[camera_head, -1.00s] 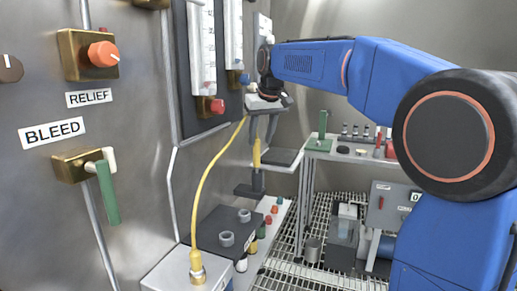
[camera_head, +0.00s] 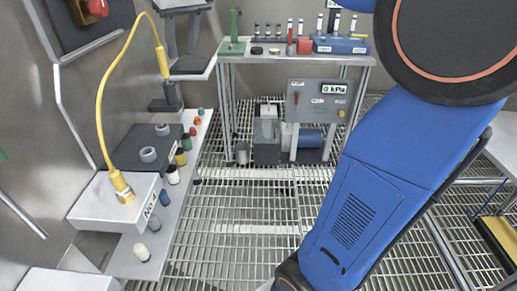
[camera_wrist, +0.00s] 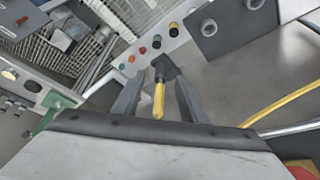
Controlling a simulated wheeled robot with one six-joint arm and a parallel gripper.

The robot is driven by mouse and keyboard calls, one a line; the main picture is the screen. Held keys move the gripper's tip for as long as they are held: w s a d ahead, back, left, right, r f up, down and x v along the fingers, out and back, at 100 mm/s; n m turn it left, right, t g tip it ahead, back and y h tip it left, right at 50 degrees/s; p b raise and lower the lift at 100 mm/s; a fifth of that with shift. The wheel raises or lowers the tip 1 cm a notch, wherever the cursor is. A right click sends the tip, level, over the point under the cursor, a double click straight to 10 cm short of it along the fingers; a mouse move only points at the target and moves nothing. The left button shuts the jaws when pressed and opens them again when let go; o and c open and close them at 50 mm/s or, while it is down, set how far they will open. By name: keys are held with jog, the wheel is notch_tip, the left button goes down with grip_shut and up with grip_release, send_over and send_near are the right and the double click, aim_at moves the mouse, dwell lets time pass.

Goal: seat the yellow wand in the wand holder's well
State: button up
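The yellow wand (camera_head: 162,62) stands roughly upright over the dark wand holder (camera_head: 164,105) by the left wall. Its lower end meets the holder's dark post; how deep it sits in the well cannot be told. A yellow cable runs from its upper end to a white box (camera_head: 93,207). My gripper (camera_head: 182,48) is above the holder, fingers pointing down. In the wrist view the wand (camera_wrist: 158,100) lies between the two fingers of my gripper (camera_wrist: 158,88), with a gap on each side. The holder's post (camera_wrist: 165,68) shows just past the fingertips.
A ledge with several coloured caps (camera_head: 186,143) and a dark block (camera_head: 135,140) lies in front of the holder. A shelf with a green stand (camera_head: 234,45) and vials is behind, right of the gripper. The grated floor (camera_head: 240,215) is open in the middle.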

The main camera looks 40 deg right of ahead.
jog(key=s+d+f, duration=0.2)
jog(key=s+f, duration=1.1)
jog(key=s, duration=0.2)
jog(key=s+d+f+m, duration=0.1)
jog(key=s+d+f, duration=0.1)
jog(key=s+f, duration=1.1)
jog(key=shift+s+d+h, duration=0.2)
jog(key=shift+s+h, duration=0.1)
jog(key=shift+s, duration=0.7)
